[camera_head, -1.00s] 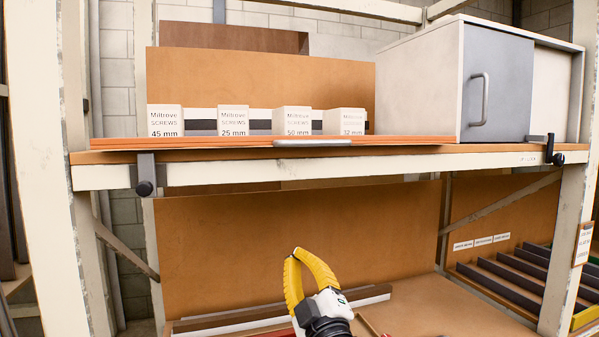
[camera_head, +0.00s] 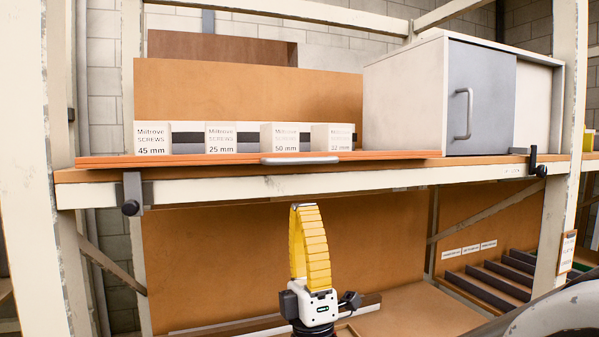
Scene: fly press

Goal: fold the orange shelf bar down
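The orange shelf bar (camera_head: 230,158) is a long thin orange strip lying flat along the front of the upper shelf. A grey handle (camera_head: 300,159) sits at the middle of its front edge. My gripper (camera_head: 303,207) has yellow ribbed fingers and points up in front of the rack, below the shelf edge and apart from the bar and handle. Its fingertips appear together, with nothing between them. A grey bracket with a black knob (camera_head: 131,207) hangs at the shelf's left front, and a dark one (camera_head: 533,159) is at the right.
Several white screw boxes (camera_head: 153,137) stand behind the bar. A white cabinet with a grey door (camera_head: 481,95) stands at the right of the shelf. Dark dividers (camera_head: 497,282) are on the lower shelf. Rack posts (camera_head: 32,180) border both sides.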

